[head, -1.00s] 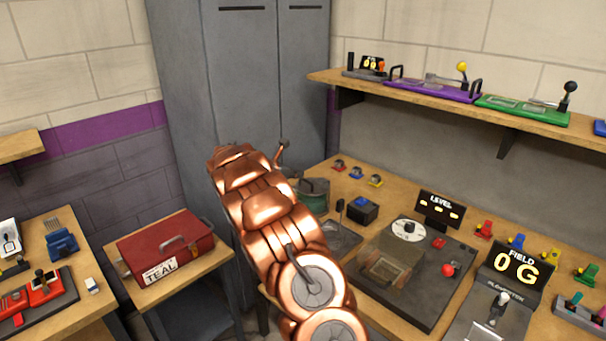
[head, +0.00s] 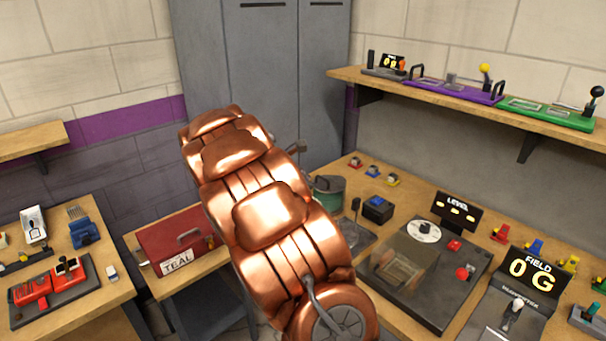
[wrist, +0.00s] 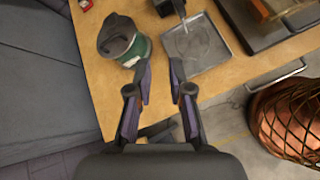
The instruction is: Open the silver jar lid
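A green jar (wrist: 138,50) with a grey, silver-looking lid (wrist: 115,36) stands on the wooden bench at the upper left of the wrist view. The lid sits on top of the jar. In the head view the jar (head: 329,198) shows just right of my copper arm, which hides its left part. My gripper (wrist: 166,83) is open and empty, its two dark fingers apart. In the wrist picture the left fingertip appears just below the jar's lower right side; I cannot tell whether it touches. In the head view my arm covers most of the gripper.
A grey square tray (wrist: 196,45) lies right of the jar, with a small black box (head: 378,208) behind it. A dark panel with a level display (head: 455,211) is farther right. A grey cabinet (head: 262,70) stands behind. A red toolbox (head: 172,243) is at left.

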